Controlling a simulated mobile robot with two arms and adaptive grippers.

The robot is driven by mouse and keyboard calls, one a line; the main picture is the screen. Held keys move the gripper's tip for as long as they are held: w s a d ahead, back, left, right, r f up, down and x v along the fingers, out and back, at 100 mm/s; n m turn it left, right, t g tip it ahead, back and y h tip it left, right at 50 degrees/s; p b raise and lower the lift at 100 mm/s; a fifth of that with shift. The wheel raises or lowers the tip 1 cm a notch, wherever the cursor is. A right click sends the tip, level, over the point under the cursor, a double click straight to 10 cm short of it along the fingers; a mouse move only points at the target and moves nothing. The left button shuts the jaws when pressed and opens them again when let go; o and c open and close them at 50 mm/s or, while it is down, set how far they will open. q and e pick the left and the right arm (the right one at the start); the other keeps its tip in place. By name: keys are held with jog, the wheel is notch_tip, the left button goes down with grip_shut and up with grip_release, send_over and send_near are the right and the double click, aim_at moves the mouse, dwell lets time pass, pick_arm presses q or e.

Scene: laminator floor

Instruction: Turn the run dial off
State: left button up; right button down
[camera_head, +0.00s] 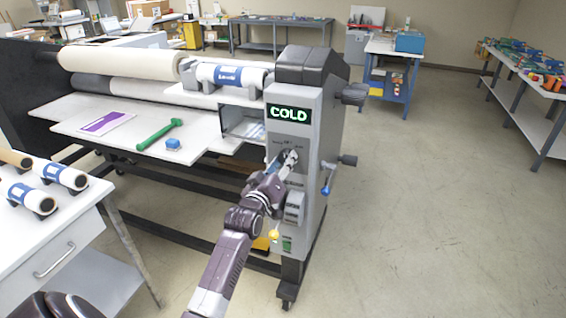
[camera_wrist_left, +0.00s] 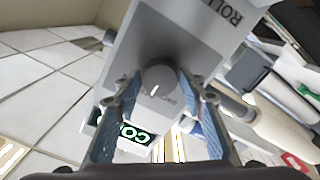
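The run dial (camera_wrist_left: 160,80) is a round grey knob on the laminator's grey control panel (camera_head: 288,190). In the head view the dial is mostly hidden behind my left gripper (camera_head: 290,160). In the left wrist view my left gripper (camera_wrist_left: 158,85) has its two blue-padded fingers on either side of the dial, tips close to its edges. I cannot tell whether they touch it. A white mark shows on the dial's lower part; the small lettering there is unreadable. Above the dial, a display (camera_head: 289,114) reads COLD in green. My right gripper is not in view.
A blue-handled crank (camera_head: 327,182) and a dark knob (camera_head: 348,160) stick out from the panel's right side. A yellow knob (camera_head: 273,234) sits lower down. Floor to the right is clear.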

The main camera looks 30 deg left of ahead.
pick_arm(q)
jog(key=shift+o, duration=1.1)
jog(key=shift+s, duration=0.15)
jog(key=v, duration=1.1)
jog(key=shift+s, duration=0.4)
jog(key=shift+f, duration=0.1)
